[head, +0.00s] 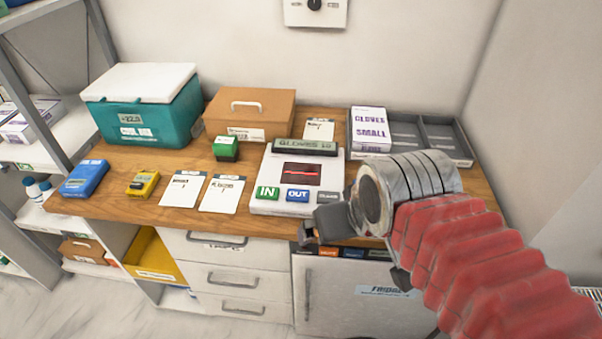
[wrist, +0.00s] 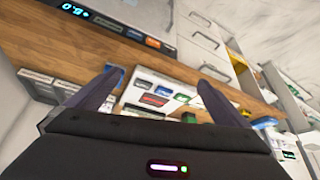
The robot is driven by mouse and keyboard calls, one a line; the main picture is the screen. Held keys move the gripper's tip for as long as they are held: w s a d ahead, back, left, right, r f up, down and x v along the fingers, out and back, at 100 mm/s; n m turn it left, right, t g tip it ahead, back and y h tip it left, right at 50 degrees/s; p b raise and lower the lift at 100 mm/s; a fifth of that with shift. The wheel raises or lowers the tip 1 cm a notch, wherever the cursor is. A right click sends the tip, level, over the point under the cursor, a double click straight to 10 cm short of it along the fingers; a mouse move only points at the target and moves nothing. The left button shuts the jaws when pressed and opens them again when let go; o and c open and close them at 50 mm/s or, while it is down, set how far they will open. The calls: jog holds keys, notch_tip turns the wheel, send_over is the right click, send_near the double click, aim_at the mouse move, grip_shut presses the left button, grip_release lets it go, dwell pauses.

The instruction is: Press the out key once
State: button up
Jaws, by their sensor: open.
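The white stock terminal (head: 258,207) stands on the wooden counter, with a dark display (head: 304,147) reading "GLOVES" and a number, and a red-lit scan window (head: 301,174). Along its front are a green IN key (head: 267,193), the blue OUT key (head: 297,195) and a grey key (head: 328,197). My gripper (head: 352,250) is open and empty, to the right of and in front of the OUT key, apart from it. In the wrist view the terminal (wrist: 143,76) shows between the two open fingers (wrist: 160,78); its key labels are too small to read there.
A green-topped block (head: 226,149) and two white cards (head: 222,194) lie left of the terminal. A grey divided tray (head: 436,138) with a gloves box (head: 369,128) stands behind my arm. A teal cool box (head: 145,104) and brown box (head: 249,112) stand at the back. Drawers sit below.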

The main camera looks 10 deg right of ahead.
jog(key=shift+c, duration=0.5)
grip_shut()
dwell(0.8)
dwell(0.4)
